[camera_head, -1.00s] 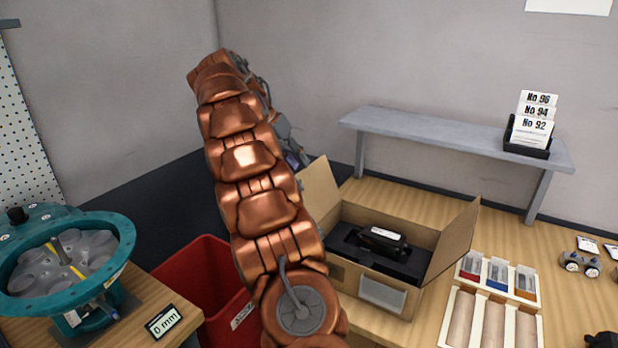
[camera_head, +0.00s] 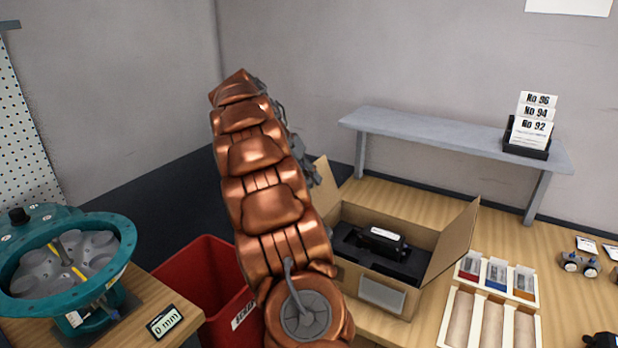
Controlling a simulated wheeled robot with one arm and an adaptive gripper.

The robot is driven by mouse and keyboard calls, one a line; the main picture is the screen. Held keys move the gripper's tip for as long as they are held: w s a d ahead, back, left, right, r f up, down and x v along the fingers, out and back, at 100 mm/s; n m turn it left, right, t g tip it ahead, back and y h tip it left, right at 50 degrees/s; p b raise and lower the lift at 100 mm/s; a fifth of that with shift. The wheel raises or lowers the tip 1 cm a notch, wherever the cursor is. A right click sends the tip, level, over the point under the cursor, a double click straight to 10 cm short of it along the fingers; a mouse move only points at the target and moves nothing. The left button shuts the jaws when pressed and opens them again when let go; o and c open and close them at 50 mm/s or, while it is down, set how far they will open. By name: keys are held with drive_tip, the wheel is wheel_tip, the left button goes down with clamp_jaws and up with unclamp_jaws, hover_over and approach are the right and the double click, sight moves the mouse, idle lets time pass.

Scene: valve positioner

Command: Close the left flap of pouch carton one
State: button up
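An open cardboard carton (camera_head: 428,303) stands on the wooden bench, with a black device (camera_head: 382,241) in a dark insert inside. Its left flap (camera_head: 327,182) stands up and shows only in part beside my copper arm. Its right flap (camera_head: 456,238) stands up, leaning outward. A few grey parts of my gripper (camera_head: 304,158) show behind the arm, close to the left flap's upper part. The fingertips are hidden, so I cannot tell whether they touch the flap or whether the gripper is open.
A red bin (camera_head: 195,290) stands left of the carton, below my arm. A grey shelf (camera_head: 440,134) with a card holder (camera_head: 527,139) runs behind it. A cream tray (camera_head: 488,315) lies to the right. A teal valve body (camera_head: 62,270) sits on the left bench.

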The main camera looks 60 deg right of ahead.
clamp_jaws()
idle(0.6)
